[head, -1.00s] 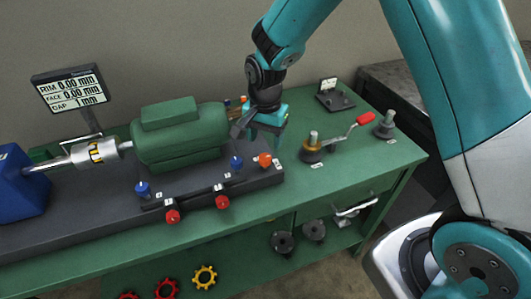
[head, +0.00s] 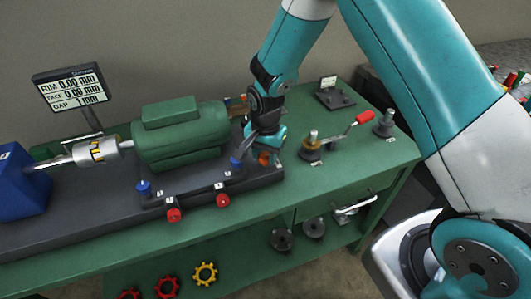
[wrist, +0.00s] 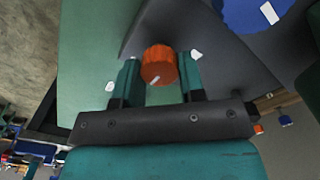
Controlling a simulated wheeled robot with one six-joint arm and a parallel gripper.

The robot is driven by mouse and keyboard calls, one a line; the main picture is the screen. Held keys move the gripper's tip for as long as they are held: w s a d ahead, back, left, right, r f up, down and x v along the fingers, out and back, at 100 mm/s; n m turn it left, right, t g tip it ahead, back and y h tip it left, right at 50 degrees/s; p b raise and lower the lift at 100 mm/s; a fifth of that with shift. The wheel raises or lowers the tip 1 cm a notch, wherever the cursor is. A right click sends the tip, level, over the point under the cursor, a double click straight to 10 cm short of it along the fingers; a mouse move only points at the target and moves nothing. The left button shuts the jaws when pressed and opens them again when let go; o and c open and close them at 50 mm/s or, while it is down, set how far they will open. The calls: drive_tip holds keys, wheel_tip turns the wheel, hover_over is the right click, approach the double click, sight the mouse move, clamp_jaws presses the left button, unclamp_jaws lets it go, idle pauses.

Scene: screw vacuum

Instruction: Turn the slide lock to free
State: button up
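An orange knob (wrist: 159,66) with a white pointer mark sits at the right end of the dark base plate (head: 215,196); I take it as the slide lock. In the head view the orange knob (head: 264,158) is partly hidden by my gripper (head: 262,148). In the wrist view my gripper (wrist: 160,62) is open, with one finger on each side of the knob.
A blue knob (head: 235,163) stands close left of my gripper. The green motor (head: 180,137) is behind it to the left. Red knobs (head: 223,200) line the plate's front. A red-handled crank (head: 363,118) stands to the right; the bench between is clear.

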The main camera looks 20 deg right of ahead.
drive_tip(key=shift+n, duration=0.3)
drive_tip(key=n, duration=0.3)
drive_tip(key=shift+n, duration=0.3)
drive_tip(key=n, duration=0.9)
drive_tip(key=shift+a+b, duration=0.1)
drive_tip(key=shift+b, duration=0.2)
drive_tip(key=n, duration=0.4)
drive_tip(key=shift+n, duration=0.3)
drive_tip(key=o, duration=0.9)
drive_tip(key=shift+o, duration=0.2)
drive_tip(key=shift+r, duration=0.1)
